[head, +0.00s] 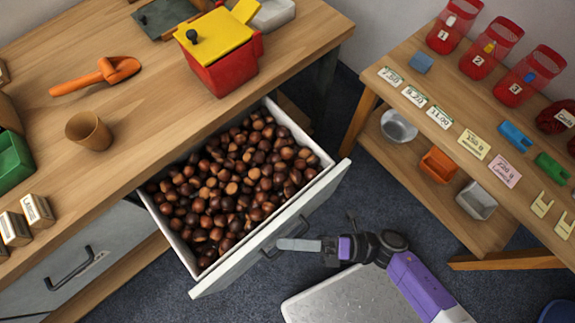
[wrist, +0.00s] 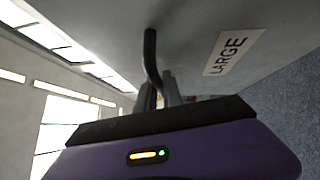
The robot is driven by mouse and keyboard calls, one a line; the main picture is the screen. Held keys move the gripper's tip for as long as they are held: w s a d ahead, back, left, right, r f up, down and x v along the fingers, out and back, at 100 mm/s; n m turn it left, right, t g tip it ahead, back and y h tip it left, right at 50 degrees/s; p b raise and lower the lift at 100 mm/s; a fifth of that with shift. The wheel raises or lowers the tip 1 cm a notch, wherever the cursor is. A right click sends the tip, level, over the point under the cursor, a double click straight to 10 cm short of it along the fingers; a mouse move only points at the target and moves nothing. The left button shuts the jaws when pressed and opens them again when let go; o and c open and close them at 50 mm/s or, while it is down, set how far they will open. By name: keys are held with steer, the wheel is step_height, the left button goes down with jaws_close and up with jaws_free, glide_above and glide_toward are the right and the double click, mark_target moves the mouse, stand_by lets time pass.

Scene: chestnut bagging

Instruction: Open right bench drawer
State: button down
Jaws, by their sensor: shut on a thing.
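The right bench drawer (head: 275,236) stands pulled out from under the wooden bench. It is full of loose brown chestnuts (head: 235,180). Its grey front also fills much of the wrist view (wrist: 215,25), with a label reading LARGE (wrist: 227,52). My gripper (head: 283,244) is at the drawer front, shut on the dark bar handle (wrist: 151,65). In the wrist view my gripper's fingers (wrist: 162,88) close around the handle's near end. Part of the handle is hidden by the fingers.
The left drawer (head: 75,270) is shut. On the bench (head: 150,55) are an orange scoop (head: 97,76), a brown cup (head: 88,131) and a red box with a yellow lid (head: 222,55). A second table (head: 420,130) stands at the right. Dark carpet (head: 350,200) lies between them.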

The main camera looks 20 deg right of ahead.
steer(key=shift+w+d, duration=0.1)
steer(key=shift+d, duration=0.05)
steer(key=c, duration=1.8)
jaws_free()
steer(key=shift+o, duration=0.2)
steer(key=v, duration=0.7)
steer(key=shift+s+d+b, duration=0.3)
steer(key=shift+b, duration=0.05)
